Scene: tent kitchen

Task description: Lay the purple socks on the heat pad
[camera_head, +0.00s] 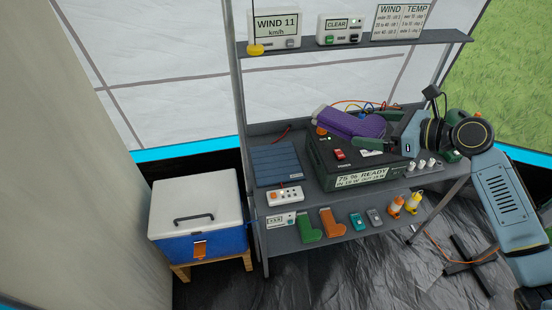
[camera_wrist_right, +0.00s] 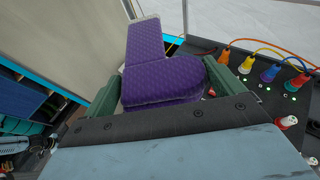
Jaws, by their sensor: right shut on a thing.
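The purple socks (camera_head: 352,123) are held above the black power box on the table; in the right wrist view the purple socks (camera_wrist_right: 160,80) lie between the two green fingers. My right gripper (camera_head: 388,138) is shut on them, its arm coming in from the right. A blue ribbed pad (camera_head: 275,164), which looks like the heat pad, lies flat and bare on the table, left of the power box. My left gripper is not in view.
The black power box (camera_head: 345,170) has coloured plugs and cables on its back and right. A white controller (camera_head: 285,195) sits in front of the pad. Green and orange socks (camera_head: 332,222) lie on the lower shelf. A cool box (camera_head: 195,215) stands left; a shelf (camera_head: 370,42) runs above.

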